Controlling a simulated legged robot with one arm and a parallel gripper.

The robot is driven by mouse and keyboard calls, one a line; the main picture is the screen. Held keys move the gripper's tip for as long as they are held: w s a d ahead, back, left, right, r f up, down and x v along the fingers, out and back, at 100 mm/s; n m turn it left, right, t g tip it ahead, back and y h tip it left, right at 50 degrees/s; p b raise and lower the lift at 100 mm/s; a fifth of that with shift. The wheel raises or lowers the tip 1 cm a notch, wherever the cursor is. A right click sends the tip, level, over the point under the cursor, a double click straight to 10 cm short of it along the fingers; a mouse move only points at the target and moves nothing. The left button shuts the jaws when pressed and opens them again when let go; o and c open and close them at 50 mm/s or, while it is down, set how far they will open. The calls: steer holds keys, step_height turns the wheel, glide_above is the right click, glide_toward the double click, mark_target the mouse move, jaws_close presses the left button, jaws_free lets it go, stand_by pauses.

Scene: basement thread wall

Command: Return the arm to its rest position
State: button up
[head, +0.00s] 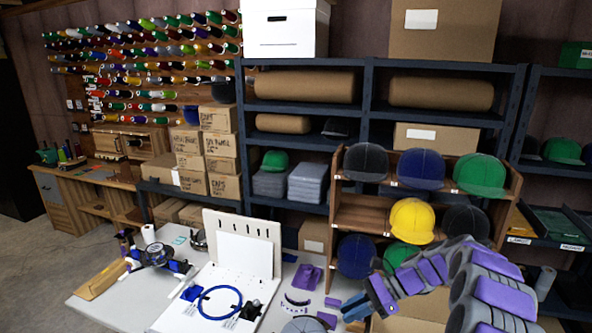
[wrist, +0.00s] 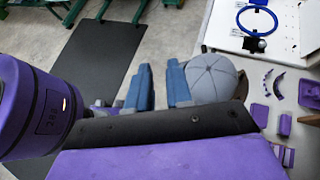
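My arm reaches in from the lower right of the head view, in grey and purple links. My gripper (head: 372,300) shows at its end, in front of the cap rack and near the table's right side. In the wrist view my gripper (wrist: 160,84) has two blue fingers apart with bare floor between them; it is open and empty. A grey cap (wrist: 212,76) lies beyond the right finger, partly covered by it. The same grey cap (head: 303,326) shows at the bottom edge of the head view, on the table.
The white table (head: 100,302) holds a white board with a blue hoop (head: 219,302) and several purple parts (head: 307,277). A wooden rack of caps (head: 357,212) stands close behind my gripper. A dark mat (wrist: 95,70) lies on the floor.

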steer(key=s+a+r+n+g+h, duration=0.1)
steer(key=s+a+r+n+h, duration=0.25)
steer(key=s, duration=0.55)
steer(key=s+a+r+n+g+h, duration=0.15)
steer(key=s+a+r+n, duration=0.3)
steer(key=s, duration=0.45)
steer(key=s+d+f+n+t+h, duration=0.1)
steer(key=s+d+n+h, duration=0.2)
steer(key=s, duration=0.8)
steer(key=s+d+f+n+t+h, duration=0.1)
steer(key=s+d+n+h, duration=0.2)
steer(key=s, duration=0.8)
steer(key=d+n+b, duration=0.1)
steer(key=n, duration=0.1)
steer(key=shift+d+f+n+h, duration=0.2)
steer(key=shift+d+n+h, duration=0.1)
steer(key=shift+n, duration=0.1)
